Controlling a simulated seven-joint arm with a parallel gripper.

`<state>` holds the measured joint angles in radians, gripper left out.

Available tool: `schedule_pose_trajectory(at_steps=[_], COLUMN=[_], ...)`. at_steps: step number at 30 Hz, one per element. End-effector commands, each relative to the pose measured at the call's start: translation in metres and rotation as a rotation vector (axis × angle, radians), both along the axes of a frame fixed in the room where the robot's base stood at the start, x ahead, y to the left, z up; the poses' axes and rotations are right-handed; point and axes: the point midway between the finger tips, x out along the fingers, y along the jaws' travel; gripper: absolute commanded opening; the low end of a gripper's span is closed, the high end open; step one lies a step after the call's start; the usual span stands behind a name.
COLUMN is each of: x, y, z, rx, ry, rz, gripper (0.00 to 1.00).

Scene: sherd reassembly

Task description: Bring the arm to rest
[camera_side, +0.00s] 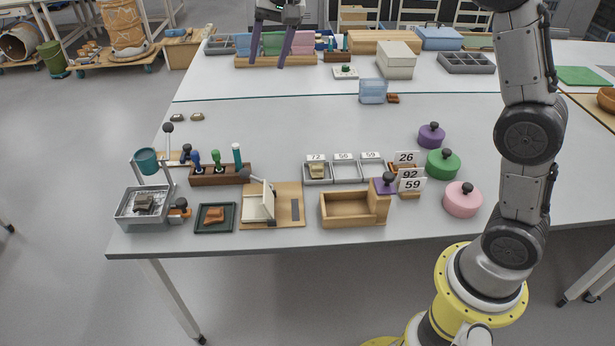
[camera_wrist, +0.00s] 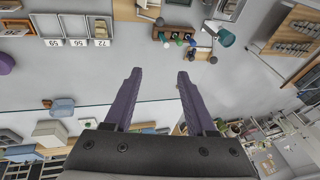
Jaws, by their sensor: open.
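My gripper (camera_side: 267,62) is raised high at the top of the side view, with its two purple fingers spread apart. In the wrist view my gripper (camera_wrist: 159,74) also shows its fingers apart, with nothing between them. Below and around it in that view lie the table and the floor. My gripper appears clear of the table and touches nothing that I can see.
A grey tray (camera_side: 120,217) with a sherd, a dark framed tray (camera_side: 200,229), a wooden box (camera_side: 325,221) and numbered bins (camera_side: 345,181) stand along the front edge. Lidded pots, including a pink one (camera_side: 462,203), stand at right. The middle of the table is mostly clear.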

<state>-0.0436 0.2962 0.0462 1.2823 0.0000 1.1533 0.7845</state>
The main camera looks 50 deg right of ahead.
Motion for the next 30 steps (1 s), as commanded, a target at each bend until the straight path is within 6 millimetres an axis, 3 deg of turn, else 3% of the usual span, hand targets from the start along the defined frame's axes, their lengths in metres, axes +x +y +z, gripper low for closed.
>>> schedule_pose_trajectory(at_steps=[1, 6, 10, 14, 19, 24, 30], x=[-0.021, -0.088, -0.142, -0.196, -0.266, -0.324, -0.352], y=[-0.003, -0.010, -0.014, -0.018, -0.021, -0.022, -0.022], z=[0.016, 0.047, 0.057, 0.053, 0.027, -0.024, -0.080], rx=[-0.006, -0.035, -0.066, -0.102, -0.163, -0.233, -0.289], ry=[-0.023, -0.084, -0.125, -0.160, -0.191, -0.189, -0.112], rz=[0.014, 0.075, 0.132, 0.198, 0.303, 0.439, 0.611], gripper=[0.56, 0.56, 0.56, 0.56, 0.56, 0.56, 0.56])
